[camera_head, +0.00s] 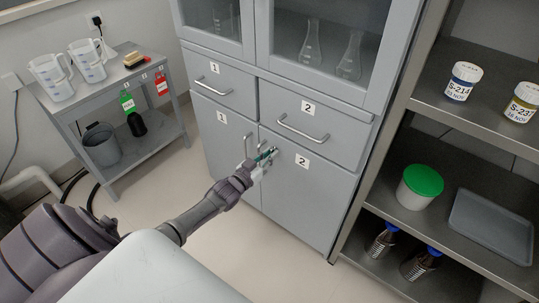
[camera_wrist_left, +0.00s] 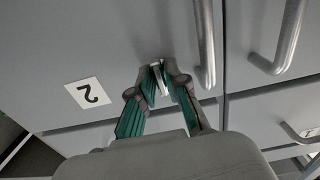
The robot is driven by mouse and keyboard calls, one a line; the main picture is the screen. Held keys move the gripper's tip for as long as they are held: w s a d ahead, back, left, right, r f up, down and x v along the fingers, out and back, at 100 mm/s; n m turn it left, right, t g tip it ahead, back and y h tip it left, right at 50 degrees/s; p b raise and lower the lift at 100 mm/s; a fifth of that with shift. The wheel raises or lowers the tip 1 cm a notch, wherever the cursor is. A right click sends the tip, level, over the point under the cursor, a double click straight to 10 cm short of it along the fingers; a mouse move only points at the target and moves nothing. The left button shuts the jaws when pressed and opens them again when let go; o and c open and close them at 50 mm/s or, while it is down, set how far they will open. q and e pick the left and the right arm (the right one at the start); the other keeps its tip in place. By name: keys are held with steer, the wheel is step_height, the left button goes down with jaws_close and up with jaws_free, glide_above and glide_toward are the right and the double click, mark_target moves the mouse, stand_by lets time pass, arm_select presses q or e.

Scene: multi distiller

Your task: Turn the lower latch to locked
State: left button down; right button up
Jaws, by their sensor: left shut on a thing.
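The grey cabinet (camera_head: 308,185) has two lower doors with labels 1 and 2. My left gripper (camera_head: 266,158) reaches the upper inner corner of door 2, beside the seam between the doors. In the left wrist view its green-padded fingers (camera_wrist_left: 160,82) are closed around a small metal piece, the lower latch (camera_wrist_left: 158,78), at the door face. The fingers hide most of the latch, so I cannot tell its exact angle. My right gripper is not in view.
Vertical door handles (camera_wrist_left: 285,40) stand close beside the fingers. A drawer handle (camera_head: 302,129) is above door 2. Open shelves (camera_head: 450,215) with a green-lidded tub (camera_head: 420,187) stand at right. A side table (camera_head: 105,82) is at left. The floor before the cabinet is clear.

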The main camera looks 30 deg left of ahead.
arm_select(q)
steer(key=c, duration=1.2)
jaws_free()
steer(key=shift+c, duration=0.2)
steer(key=s+a, duration=0.1)
steer(key=s, duration=1.1)
